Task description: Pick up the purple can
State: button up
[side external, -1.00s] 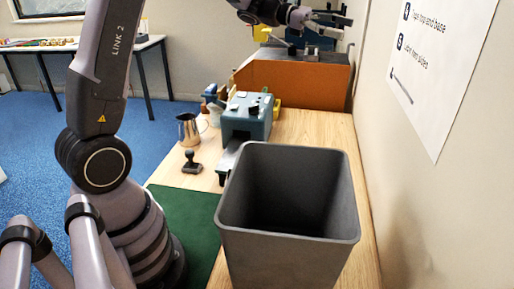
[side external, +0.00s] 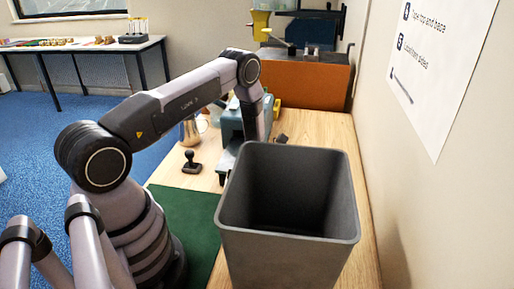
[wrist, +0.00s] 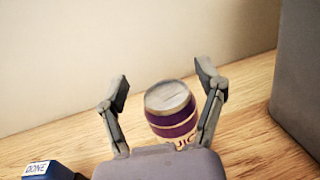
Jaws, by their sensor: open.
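The purple can (wrist: 172,122) stands on the wooden bench in the wrist view, with a pale grey top and a purple band around its side. My gripper (wrist: 162,86) is open, with one finger on each side of the can. The right finger is close to the can, and a wider gap shows on the left. I cannot tell whether the right finger touches it. The can's lower part is partly hidden by the gripper body. In the side view the can is not visible, and my gripper is mostly hidden behind the grey bin (side external: 290,249).
The tall grey bin also stands at the right in the wrist view (wrist: 302,70), close to the wall. A dark blue box with a DONE label (wrist: 37,168) is at lower left. A black-handled stamp (side external: 191,164), metal jug (side external: 188,132) and teal machine (side external: 229,126) stand on the bench.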

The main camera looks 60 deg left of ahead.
notch_tip(320, 180, down, 5)
jog(key=shift+f, duration=0.15)
jog(key=shift+f+x, duration=0.25)
jog(key=shift+x, duration=0.85)
jog(key=shift+w+d, duration=0.2)
jog(key=shift+d, duration=0.15)
jog(key=c, duration=0.6)
jog(key=shift+c, duration=0.4)
